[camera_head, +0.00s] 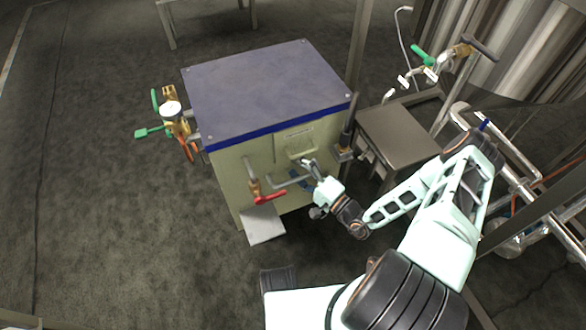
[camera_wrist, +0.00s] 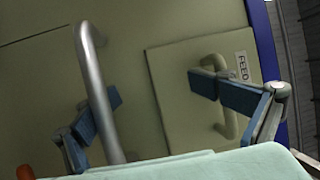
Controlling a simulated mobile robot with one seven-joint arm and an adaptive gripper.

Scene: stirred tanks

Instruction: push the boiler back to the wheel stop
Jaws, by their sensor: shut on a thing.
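The boiler (camera_head: 236,180) is a cream box with a purple-grey top and a blue edge, standing upright on the dark floor. A grey metal bar handle (camera_head: 288,183) crosses its front. In the wrist view the bar (camera_wrist: 97,90) passes by the left finger, and the right finger is at the loop handle of a small door (camera_wrist: 170,75) marked FEED. The exact grip is partly hidden. I cannot make out a wheel stop in either view.
A gauge with green-handled valves (camera_head: 172,115) sticks out on the boiler's left. A red valve handle (camera_head: 270,197) and a pale plate (camera_head: 264,226) are at its front. A grey table (camera_head: 398,133) with a post stands close on the right. The floor to the left is clear.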

